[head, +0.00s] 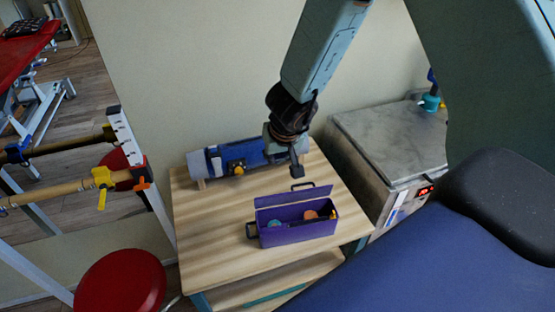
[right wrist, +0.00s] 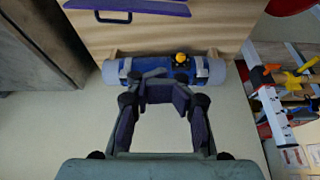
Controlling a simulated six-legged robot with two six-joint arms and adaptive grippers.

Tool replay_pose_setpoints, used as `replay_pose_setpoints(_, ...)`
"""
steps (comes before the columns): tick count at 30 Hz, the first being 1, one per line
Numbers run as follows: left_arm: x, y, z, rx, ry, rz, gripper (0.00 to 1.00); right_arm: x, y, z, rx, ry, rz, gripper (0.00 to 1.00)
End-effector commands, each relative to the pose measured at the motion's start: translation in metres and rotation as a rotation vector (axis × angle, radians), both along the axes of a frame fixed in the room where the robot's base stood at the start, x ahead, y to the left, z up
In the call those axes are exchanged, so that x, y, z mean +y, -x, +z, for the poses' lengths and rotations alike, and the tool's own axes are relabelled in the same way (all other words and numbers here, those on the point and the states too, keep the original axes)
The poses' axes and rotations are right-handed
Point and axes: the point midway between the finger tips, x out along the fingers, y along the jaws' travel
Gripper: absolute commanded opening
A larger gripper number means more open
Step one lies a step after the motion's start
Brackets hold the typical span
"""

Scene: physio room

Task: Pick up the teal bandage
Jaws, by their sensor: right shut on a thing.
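A small teal roll, which looks like the bandage (head: 275,225), lies in the left part of the open purple box (head: 297,238) on the wooden table. My right gripper (head: 296,170) is above the back of the table, behind the box and in front of the blue roll-shaped object. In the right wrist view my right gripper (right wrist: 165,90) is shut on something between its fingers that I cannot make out. The teal roll is not visible in that view. My left gripper is not in view.
An orange round item (head: 311,214) lies in the box's right part. The raised lid (head: 293,197) stands at its back. The blue roll-shaped object (head: 215,163) lies along the wall. A metal cabinet (head: 390,140) stands right, a red stool (head: 122,283) front left. The table's left side is clear.

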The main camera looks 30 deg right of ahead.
Motion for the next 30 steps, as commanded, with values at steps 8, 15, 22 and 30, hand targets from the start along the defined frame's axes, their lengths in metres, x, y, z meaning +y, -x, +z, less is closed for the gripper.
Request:
replay_pose_setpoints(8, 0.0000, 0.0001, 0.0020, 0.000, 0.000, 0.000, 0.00, 0.0000, 0.0001, 0.0035, 0.000, 0.000, 0.000, 0.00)
replay_pose_setpoints(15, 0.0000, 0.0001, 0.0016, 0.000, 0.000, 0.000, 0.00, 0.0000, 0.0001, 0.0031, 0.000, 0.000, 0.000, 0.20)
replay_pose_setpoints(22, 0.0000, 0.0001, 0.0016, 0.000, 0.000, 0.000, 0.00, 0.0000, 0.0001, 0.0030, 0.000, 0.000, 0.000, 0.40)
replay_pose_setpoints(30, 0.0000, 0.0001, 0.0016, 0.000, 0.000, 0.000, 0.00, 0.0000, 0.0001, 0.0030, 0.000, 0.000, 0.000, 0.63)
